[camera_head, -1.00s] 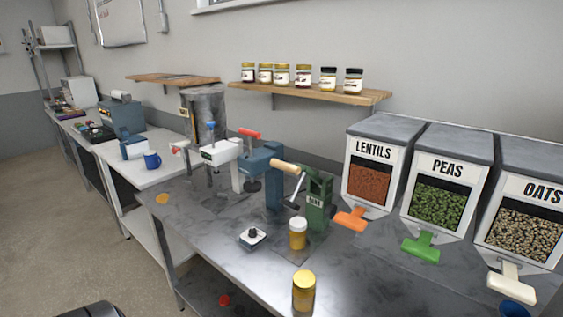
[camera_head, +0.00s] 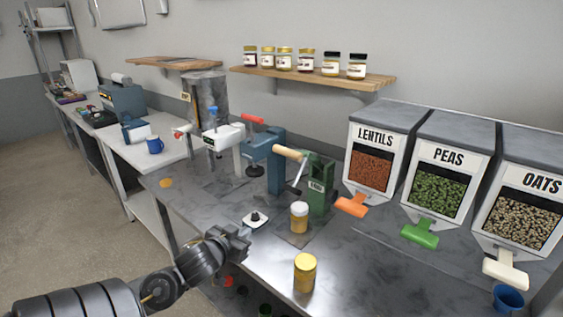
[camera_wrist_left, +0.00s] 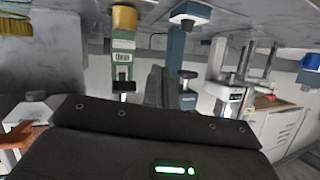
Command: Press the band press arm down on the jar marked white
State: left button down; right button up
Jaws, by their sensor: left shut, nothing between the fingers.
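A jar with a white lid and amber body (camera_head: 299,218) stands upright at the foot of a green press (camera_head: 318,188), which has a tan handle (camera_head: 289,153). I cannot read which is the band press. My left gripper (camera_head: 243,240) is shut and empty at the table's front edge, left of the jar and apart from it. The green press also shows upside down in the left wrist view (camera_wrist_left: 122,58). My right gripper is out of view.
A gold-lidded jar (camera_head: 305,272) stands near the front edge. A small white pad with a black knob (camera_head: 256,219) lies near my left gripper. Lentils (camera_head: 372,172), peas (camera_head: 437,192) and oats (camera_head: 522,220) dispensers stand at the right. A blue cup (camera_head: 507,298) is at the lower right.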

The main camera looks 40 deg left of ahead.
pick_arm(q)
jog(key=w+d+r+m+t+h, duration=0.1)
jog(key=w+r+t+h, duration=0.1)
jog(key=r, duration=1)
jog(key=w+d+r+m+t+h, duration=0.1)
jog(key=r+t, duration=0.4)
jog(key=r, duration=0.7)
jog(key=shift+w+d+h, duration=0.2)
jog(key=shift+w+h, duration=0.2)
jog(key=shift+w, duration=0.5)
